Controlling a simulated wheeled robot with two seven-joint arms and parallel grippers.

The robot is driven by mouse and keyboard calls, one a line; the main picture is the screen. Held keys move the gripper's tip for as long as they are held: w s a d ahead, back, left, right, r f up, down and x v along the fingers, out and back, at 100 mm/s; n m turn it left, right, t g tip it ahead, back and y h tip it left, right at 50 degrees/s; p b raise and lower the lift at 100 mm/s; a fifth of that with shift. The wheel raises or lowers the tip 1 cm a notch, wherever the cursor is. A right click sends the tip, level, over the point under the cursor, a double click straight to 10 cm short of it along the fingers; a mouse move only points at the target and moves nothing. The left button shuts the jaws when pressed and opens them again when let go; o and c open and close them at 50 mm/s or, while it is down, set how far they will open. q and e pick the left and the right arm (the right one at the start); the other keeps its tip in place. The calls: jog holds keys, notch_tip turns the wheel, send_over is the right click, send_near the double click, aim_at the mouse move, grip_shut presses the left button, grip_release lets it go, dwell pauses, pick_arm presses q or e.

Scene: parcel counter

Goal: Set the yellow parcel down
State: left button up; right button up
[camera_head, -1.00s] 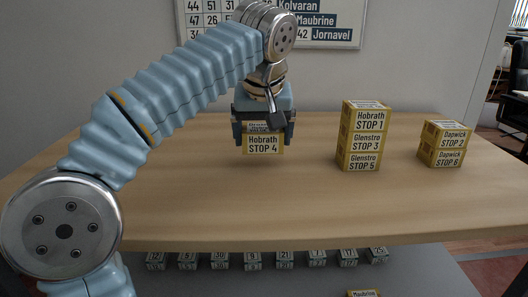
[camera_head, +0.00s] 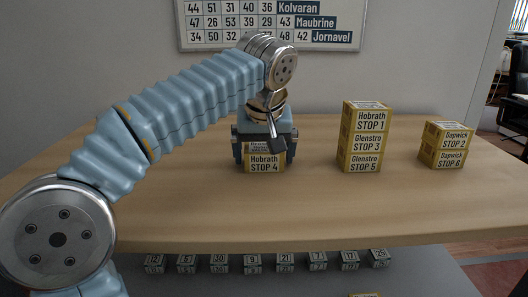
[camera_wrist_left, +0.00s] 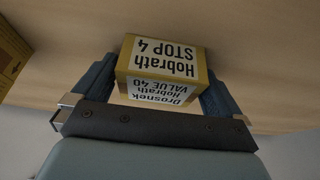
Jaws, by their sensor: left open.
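The yellow parcel (camera_head: 264,163), labelled Hobrath STOP 4, sits on the wooden counter (camera_head: 200,205) left of the middle stack. My left gripper (camera_head: 264,158) is above it, pointing down, with one finger on each side. In the left wrist view the parcel (camera_wrist_left: 165,62) lies between the two fingers of the gripper (camera_wrist_left: 158,88), which is open. Its top label reads Drosnek Hobrath VALUE 40. The parcel's underside is hidden, but it appears to rest on the counter. My right gripper is not in view.
A stack of yellow parcels, STOP 1, 3 and 5 (camera_head: 361,140), stands to the right. A two-parcel stack (camera_head: 443,145) stands farther right. Small numbered boxes (camera_head: 252,263) line up below the counter's front edge. A number board (camera_head: 270,22) hangs behind. The counter's front is clear.

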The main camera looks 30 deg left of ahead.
pick_arm(q)
jog(key=p+v, duration=0.3)
jog(key=v, duration=0.9)
